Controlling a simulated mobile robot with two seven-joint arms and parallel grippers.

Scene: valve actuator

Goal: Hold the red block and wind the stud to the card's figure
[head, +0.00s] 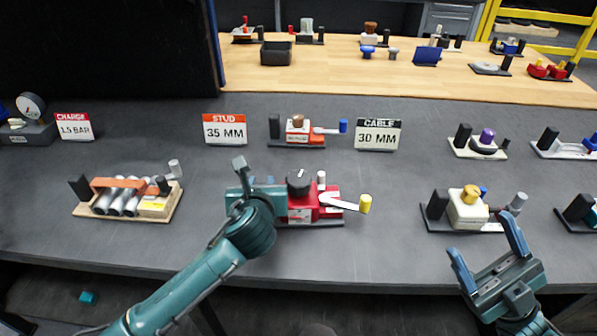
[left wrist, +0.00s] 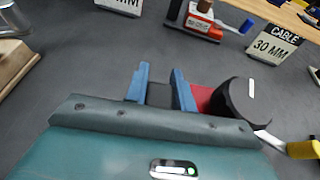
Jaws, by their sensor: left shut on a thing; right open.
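The red block (head: 329,203) stands on a dark base near the front of the grey bench, with a black dial (head: 298,183) bearing a white mark. A white crank arm with a yellow knob (head: 365,204) points right from it. The STUD card (head: 225,130) reads 35 MM and stands behind it to the left. My left gripper (head: 265,190) is at the block's left end. In the left wrist view its fingers (left wrist: 160,82) close around a dark upright piece beside the red body, mostly hidden. My right gripper (head: 485,258) is open and empty, at right, apart from the crank.
Behind stands a similar orange-red unit with a blue knob (head: 298,131) and a CABLE card (head: 377,135) reading 30 MM. A cream unit (head: 468,210) stands just beyond my right gripper. A unit with grey cylinders (head: 125,200) is at left. The bench between the yellow knob and cream unit is clear.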

